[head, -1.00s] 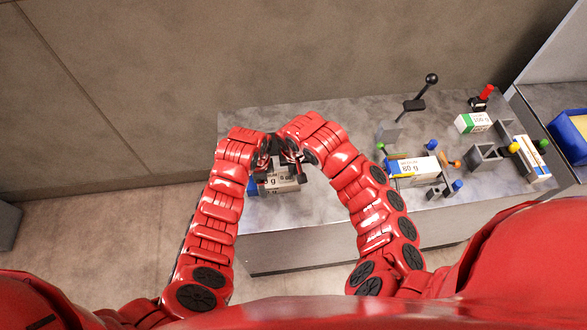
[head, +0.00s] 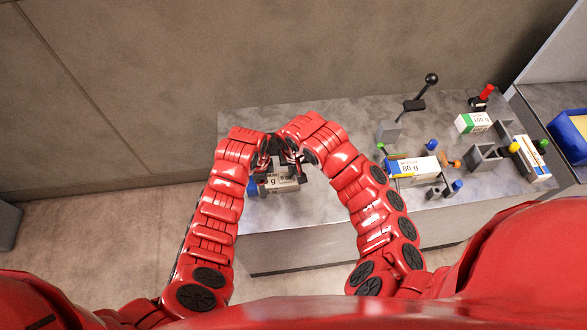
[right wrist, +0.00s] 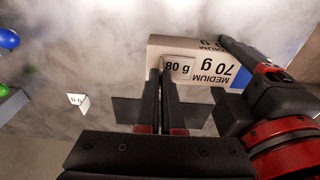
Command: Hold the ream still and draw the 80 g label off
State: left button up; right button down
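The ream (right wrist: 205,50) is a white box with a blue end. It reads "MEDIUM 70 g", upside down in the right wrist view, and shows in the head view (head: 289,184) below the two wrists. A small white 80 g label (right wrist: 178,68) lies across the ream's printed face. My right gripper (right wrist: 160,70) has its fingers close together at the label's left edge; the pinch itself is largely hidden. My left gripper (right wrist: 230,80) is at the ream's blue end, with dark finger parts on both sides of it.
A second 80 g ream (head: 415,171) stands among pegs at the table's middle right. A green-ended ream (head: 473,123) and grey blocks (head: 485,157) are farther right. A black-knobbed lever (head: 431,80) stands behind.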

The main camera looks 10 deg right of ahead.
jog(key=shift+r, duration=2.25)
jog(key=shift+r, duration=0.15)
jog(key=shift+r, duration=1.35)
pick_arm(q)
jog(key=o, duration=1.5)
